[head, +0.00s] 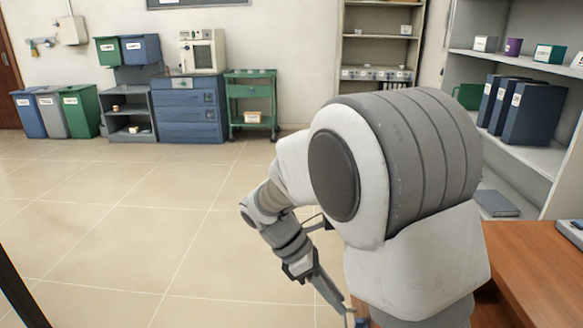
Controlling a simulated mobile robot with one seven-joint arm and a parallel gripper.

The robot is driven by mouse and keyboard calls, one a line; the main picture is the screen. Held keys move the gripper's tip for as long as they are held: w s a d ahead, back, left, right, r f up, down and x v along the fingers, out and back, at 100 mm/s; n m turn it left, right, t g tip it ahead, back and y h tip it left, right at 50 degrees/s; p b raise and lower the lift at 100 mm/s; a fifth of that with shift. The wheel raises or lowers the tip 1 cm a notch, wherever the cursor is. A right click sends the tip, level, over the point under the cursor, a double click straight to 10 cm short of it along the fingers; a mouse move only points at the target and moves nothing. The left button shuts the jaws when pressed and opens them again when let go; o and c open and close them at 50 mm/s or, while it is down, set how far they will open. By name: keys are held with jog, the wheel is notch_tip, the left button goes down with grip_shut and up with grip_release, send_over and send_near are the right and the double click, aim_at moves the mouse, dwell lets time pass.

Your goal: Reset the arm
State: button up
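My arm fills the centre right of the head view. Its large white and grey shoulder stands in front, and the thinner links bend left and then down. My gripper (334,298) points down and to the right, low in the view. Its tip is partly hidden near my own arm body, at the bottom edge. I cannot tell whether the fingers are open or shut, or whether they hold anything.
A brown wooden table (545,265) is close at the right. A shelf (535,155) with blue binders (535,113) stands behind it. A blue drawer cabinet (188,112), a green cart (250,90) and bins (80,110) line the far wall. The tiled floor at left is clear.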

jog(key=s+d+r+m+t+y, duration=0.35)
jog(key=s+r+m, duration=0.3)
jog(key=m, duration=0.25)
jog(key=s+d+r+m+t+y, duration=0.2)
jog(key=s+r+m+t+y, duration=0.2)
jog(key=s+r+m, duration=0.3)
notch_tip(320, 180, up, 22)
jog(key=m+p, duration=0.2)
jog(key=p, duration=2.1)
jog(key=shift+s+d+r, duration=0.15)
jog(key=shift+r, duration=0.1)
